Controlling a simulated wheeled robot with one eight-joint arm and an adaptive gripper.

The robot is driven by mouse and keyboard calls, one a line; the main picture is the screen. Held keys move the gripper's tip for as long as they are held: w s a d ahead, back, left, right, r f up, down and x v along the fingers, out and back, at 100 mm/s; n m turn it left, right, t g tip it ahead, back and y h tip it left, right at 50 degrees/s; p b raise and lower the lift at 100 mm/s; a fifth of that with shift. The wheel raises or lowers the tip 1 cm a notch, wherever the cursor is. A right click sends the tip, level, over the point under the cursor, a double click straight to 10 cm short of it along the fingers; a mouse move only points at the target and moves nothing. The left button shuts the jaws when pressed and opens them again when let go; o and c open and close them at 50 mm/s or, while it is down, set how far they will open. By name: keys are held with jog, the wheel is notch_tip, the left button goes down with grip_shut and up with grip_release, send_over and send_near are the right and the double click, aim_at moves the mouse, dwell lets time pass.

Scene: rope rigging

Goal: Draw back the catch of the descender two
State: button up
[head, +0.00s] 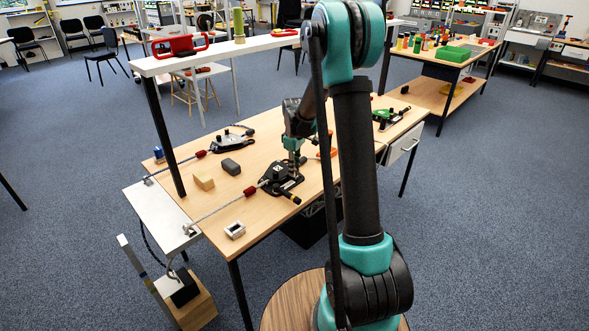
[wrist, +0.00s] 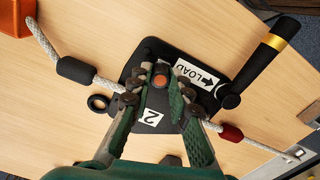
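Descender two is a black plate (wrist: 150,50) marked "2" and "LOAD", with a black handle (wrist: 262,62) that has a yellow band. A rope runs through it, with a black sleeve on one side and a red one on the other. In the head view the descender (head: 278,172) lies on the wooden table. My gripper (wrist: 161,82) is low over the plate, its fingertips on either side of a small reddish-brown knob, perhaps the catch. I cannot tell whether the fingers touch it. In the head view my gripper (head: 294,158) is partly merged with the descender.
Another grey descender (head: 228,142) and a green one (head: 388,116) sit farther back on the table. A dark block (head: 230,167), a wooden block (head: 203,181) and a small metal piece (head: 235,230) lie to the left. A white overhead beam (head: 215,53) spans the table.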

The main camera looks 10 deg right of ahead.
grip_shut()
jog(key=shift+s+d, duration=0.6)
jog(key=shift+s, duration=0.25)
jog(key=o, duration=0.6)
grip_release()
notch_tip(320, 180, up, 12)
